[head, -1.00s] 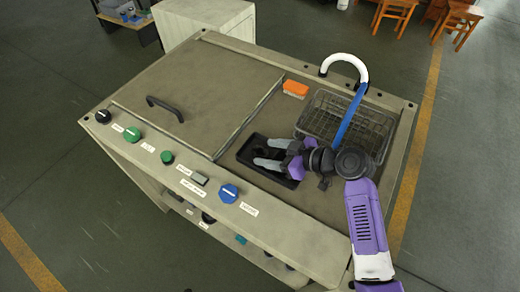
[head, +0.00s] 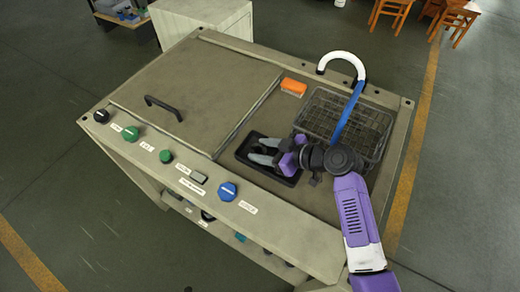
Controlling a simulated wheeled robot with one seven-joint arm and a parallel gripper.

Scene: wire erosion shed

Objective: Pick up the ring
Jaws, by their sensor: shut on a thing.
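My gripper (head: 256,151) reaches in from the right, over the small black tray (head: 247,162) set in the machine's top deck. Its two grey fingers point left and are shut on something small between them. The ring is too small or too hidden to make out; the fingers and tray edge cover that spot. Whether the fingertips touch the tray cannot be told.
A wire basket (head: 376,144) stands right of the tray, with a blue and white bent hose (head: 349,115) over it. An orange block (head: 294,87) lies behind. A lid with a black handle (head: 164,107) covers the left. Knobs, including a blue one (head: 227,191), line the front.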

